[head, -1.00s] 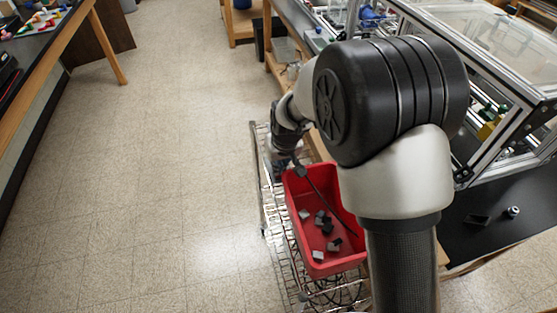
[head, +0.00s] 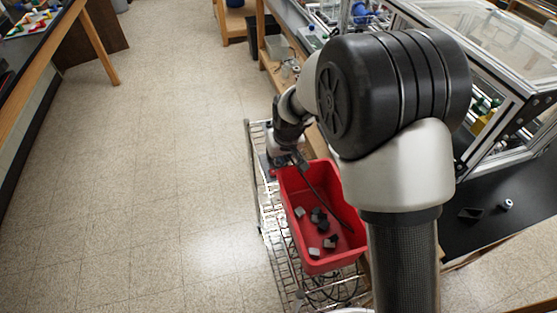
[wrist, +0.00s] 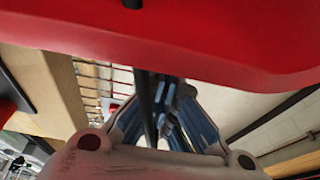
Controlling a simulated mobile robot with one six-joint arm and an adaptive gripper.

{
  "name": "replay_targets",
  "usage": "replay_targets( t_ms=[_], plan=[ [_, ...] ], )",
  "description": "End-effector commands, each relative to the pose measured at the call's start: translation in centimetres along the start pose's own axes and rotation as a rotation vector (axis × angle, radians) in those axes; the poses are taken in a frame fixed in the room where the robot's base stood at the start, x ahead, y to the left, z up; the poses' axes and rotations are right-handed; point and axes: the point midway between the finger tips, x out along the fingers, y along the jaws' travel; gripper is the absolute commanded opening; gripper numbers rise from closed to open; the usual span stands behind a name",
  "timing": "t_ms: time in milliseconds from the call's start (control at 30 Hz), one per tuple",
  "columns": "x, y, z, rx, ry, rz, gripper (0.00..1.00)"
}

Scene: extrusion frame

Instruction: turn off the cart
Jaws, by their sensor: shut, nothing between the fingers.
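The cart is a wire-mesh cart (head: 275,235) below my arm, at the lower middle of the head view. My gripper is at the cart's far end, just beyond the red bin; my own wrist mostly hides it in that view. In the wrist view my gripper (wrist: 165,88) is shut and empty, its fingertips near a large red surface that fills the top, probably the bin's wall. I cannot make out a switch on the cart in either view.
The red bin (head: 287,218) on the cart holds several dark and grey blocks and a cable. A black-topped bench with a framed enclosure (head: 505,110) stands close on the right. Another bench (head: 85,45) is at the far left. The floor (head: 150,190) left of the cart is clear.

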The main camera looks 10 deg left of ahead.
Motion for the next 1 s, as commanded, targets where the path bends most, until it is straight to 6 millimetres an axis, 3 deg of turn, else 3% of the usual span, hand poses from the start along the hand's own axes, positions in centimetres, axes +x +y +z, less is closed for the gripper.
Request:
replay_targets(
  t_ms=[233,600,800,1000],
  plan=[
    [-4.6,0.4,-1.6,0.003,0.004,0.002,0.00],
    [-11.9,-0.6,-1.3,0.002,0.003,0.001,0.00],
    [-13.3,-0.8,-1.2,0.002,0.001,0.001,0.00],
    [-13.4,-0.8,-1.2,0.002,0.001,0.001,0.00]
  ],
)
